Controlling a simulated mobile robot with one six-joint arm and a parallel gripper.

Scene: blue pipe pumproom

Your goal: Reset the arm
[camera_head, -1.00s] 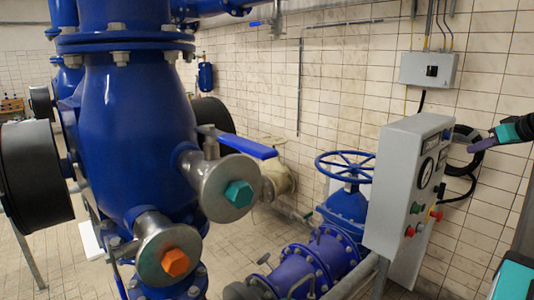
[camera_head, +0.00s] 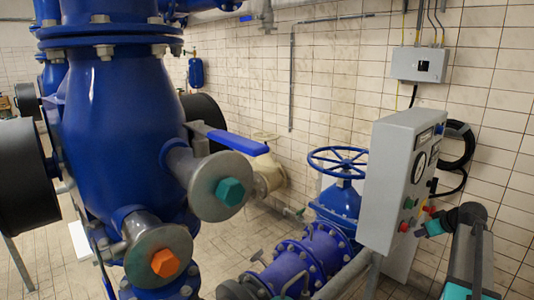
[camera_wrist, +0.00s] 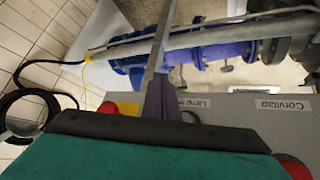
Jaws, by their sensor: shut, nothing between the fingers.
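My gripper (camera_wrist: 157,98) shows in the wrist view as purple fingers, shut with nothing between them. It points over the edge of the grey control box (camera_wrist: 245,106), whose labels lie close to it in this view. I cannot tell whether it touches the box. In the head view my arm is at the lower right, bent, with a teal part beside the lower right of the control box (camera_head: 390,185). The purple fingertips cannot be made out there.
The control box has a gauge (camera_head: 419,167) and coloured buttons. A black cable coil (camera_head: 457,148) hangs on the wall behind it. A blue handwheel (camera_head: 337,160) and blue pipe (camera_head: 305,255) are to its left. A large blue vessel (camera_head: 122,130) fills the left.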

